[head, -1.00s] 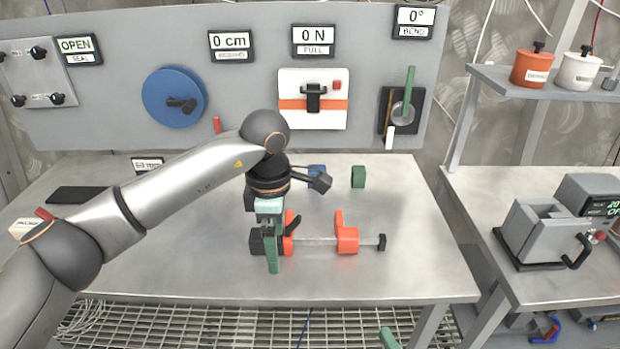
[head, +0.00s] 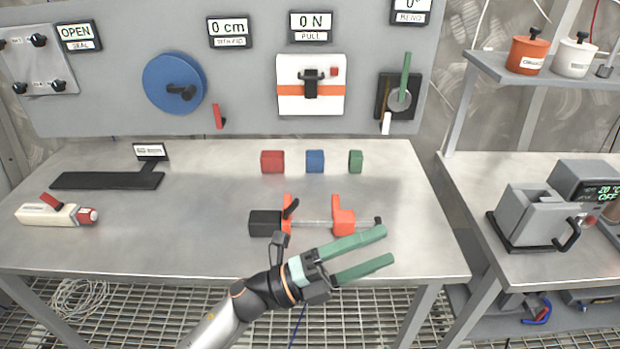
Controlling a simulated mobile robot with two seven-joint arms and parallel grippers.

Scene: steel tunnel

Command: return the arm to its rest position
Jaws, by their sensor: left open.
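My left gripper (head: 361,255) shows in the head view at the lower middle, in front of the table's front edge. Its two long green fingers are spread apart and point right. Nothing is between them. My left arm (head: 225,318) comes in from the bottom, left of centre. My right gripper is out of view.
An orange and black clamp (head: 312,223) lies on the steel table (head: 200,215) just beyond the gripper. Red (head: 272,161), blue (head: 315,161) and green (head: 355,161) blocks stand behind it. A white and red tool (head: 55,212) lies at left. A side bench with a grey machine (head: 535,215) stands at right.

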